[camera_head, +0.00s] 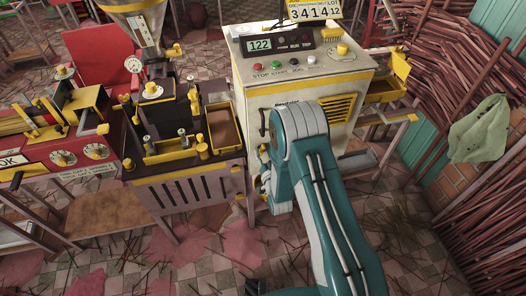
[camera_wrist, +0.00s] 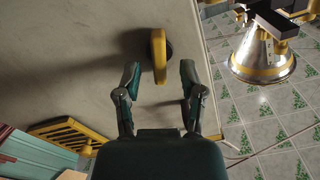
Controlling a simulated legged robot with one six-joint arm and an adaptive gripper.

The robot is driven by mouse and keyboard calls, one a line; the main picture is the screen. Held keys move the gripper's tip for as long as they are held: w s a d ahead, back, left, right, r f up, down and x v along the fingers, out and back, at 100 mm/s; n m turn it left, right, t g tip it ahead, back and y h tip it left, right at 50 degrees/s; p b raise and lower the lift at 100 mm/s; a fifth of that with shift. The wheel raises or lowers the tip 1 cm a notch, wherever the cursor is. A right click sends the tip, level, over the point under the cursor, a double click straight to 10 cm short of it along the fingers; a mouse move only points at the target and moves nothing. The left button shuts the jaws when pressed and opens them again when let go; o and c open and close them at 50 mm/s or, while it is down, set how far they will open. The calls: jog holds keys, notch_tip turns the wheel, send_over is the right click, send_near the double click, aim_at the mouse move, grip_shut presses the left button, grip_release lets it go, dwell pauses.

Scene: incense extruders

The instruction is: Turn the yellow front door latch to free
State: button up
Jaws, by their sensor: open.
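The yellow latch (camera_wrist: 159,55) shows in the wrist view as a narrow upright bar with a dark round part beside it. It is mounted on the pale front door (camera_wrist: 85,60) of the cabinet. My gripper (camera_wrist: 160,68) is open, with one finger on each side of the latch's lower end. I see gaps on both sides; I cannot tell the depth between fingertips and door. In the head view the cream cabinet (camera_head: 360,100) stands behind my arm, which hides the latch and most of my gripper.
A yellow vent grille (camera_wrist: 60,130) is on the door at lower left in the wrist view. A metal funnel with a yellow rim (camera_wrist: 262,60) is at right, beyond the door edge. In the head view, a dark slotted machine (camera_head: 190,190) stands left of the cabinet and a side tray (camera_head: 385,88) right.

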jog(key=shift+w+a, duration=0.1)
jog(key=shift+w, duration=0.45)
grip_shut()
jog(key=shift+n, duration=0.4)
jog(key=n, duration=0.5)
jog(key=shift+s+a+n, duration=0.1)
jog(key=shift+a+n, duration=0.15)
jog(key=shift+n, duration=0.15)
jog(key=n, duration=0.6)
jog(key=shift+a+f+n, duration=0.15)
jog(key=shift+a+n, duration=0.05)
jog(key=shift+n, duration=0.1)
jog(key=shift+s, duration=0.1)
